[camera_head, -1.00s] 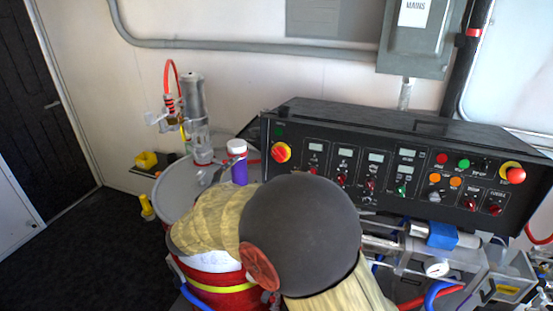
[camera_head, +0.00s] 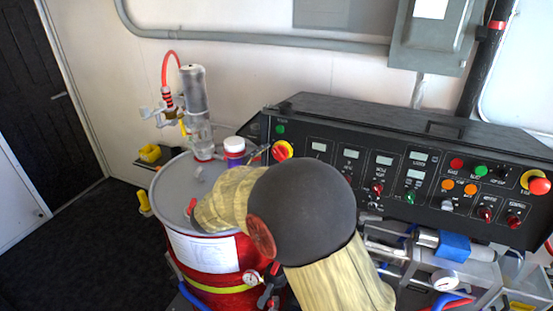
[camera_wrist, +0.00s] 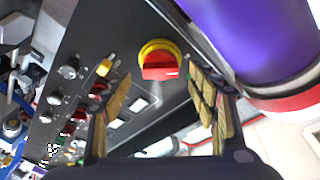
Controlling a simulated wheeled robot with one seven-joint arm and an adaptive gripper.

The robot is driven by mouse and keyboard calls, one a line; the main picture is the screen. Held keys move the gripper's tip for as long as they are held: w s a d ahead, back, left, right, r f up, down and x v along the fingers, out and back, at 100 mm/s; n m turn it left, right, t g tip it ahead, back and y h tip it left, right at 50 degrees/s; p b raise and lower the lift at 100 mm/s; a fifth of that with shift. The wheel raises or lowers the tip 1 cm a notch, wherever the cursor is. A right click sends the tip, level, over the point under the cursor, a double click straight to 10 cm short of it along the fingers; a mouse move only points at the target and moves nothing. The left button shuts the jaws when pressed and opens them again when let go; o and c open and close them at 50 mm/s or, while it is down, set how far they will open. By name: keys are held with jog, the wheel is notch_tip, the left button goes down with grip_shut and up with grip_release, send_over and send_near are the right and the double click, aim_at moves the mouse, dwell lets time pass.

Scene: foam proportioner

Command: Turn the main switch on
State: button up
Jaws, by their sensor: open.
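The main switch is a red rotary knob on a yellow round base (camera_head: 282,151) at the left end of the black control panel. In the wrist view the knob (camera_wrist: 160,66) is ahead of my gripper (camera_wrist: 163,98), between and beyond its two padded fingers. The fingers are spread wide with nothing between them. A gap shows between the knob and the fingers. The red handle lies roughly crosswise in the wrist view. In the head view my arm hides most of my gripper.
In the wrist view the bottle (camera_wrist: 245,35) is large and close to the right finger. The black panel (camera_head: 400,165) carries other knobs, lights and displays.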

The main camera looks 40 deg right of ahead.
aim_at(277, 156)
jog(key=shift+b+x, duration=0.3)
jog(key=shift+x, duration=1.45)
jog(key=shift+c, duration=0.4)
jog(key=c, duration=1.1)
